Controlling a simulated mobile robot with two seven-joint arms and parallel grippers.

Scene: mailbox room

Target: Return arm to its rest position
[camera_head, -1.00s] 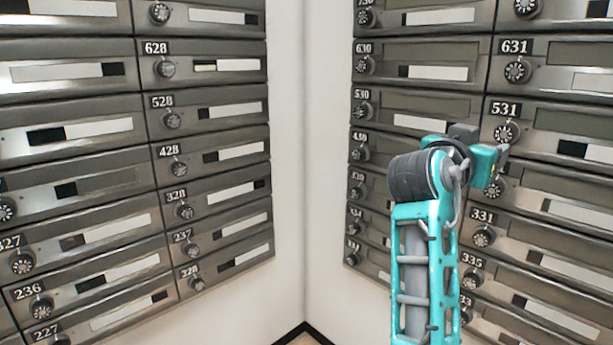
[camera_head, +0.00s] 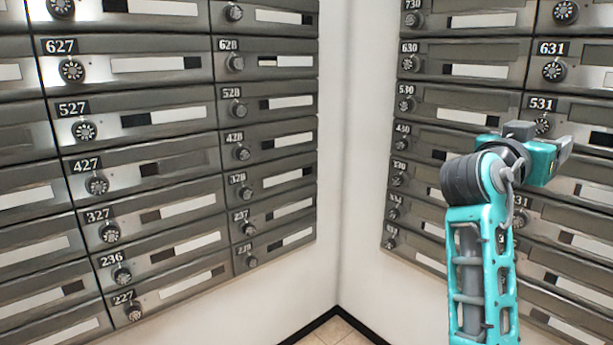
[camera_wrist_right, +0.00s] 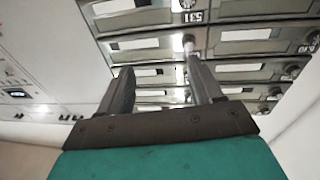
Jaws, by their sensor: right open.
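My right arm (camera_head: 480,260), teal with a dark grey joint, rises from the bottom right in the head view. It is bent at the top, in front of the right-hand mailboxes near door 531. Its fingers are not clear there. In the right wrist view my right gripper (camera_wrist_right: 158,60) has its two dark fingers apart, with nothing held between them. The fingers point toward the mailbox doors. The right finger's tip overlaps a pale knob below the 531 label; I cannot tell if they touch. My left gripper is not in view.
Metal mailboxes with dial knobs fill the left wall (camera_head: 180,150) and the right wall (camera_head: 465,90). A bare white corner (camera_head: 350,170) lies between them, with tiled floor (camera_head: 335,332) below. A white wall with a panel (camera_wrist_right: 30,85) shows at left in the wrist view.

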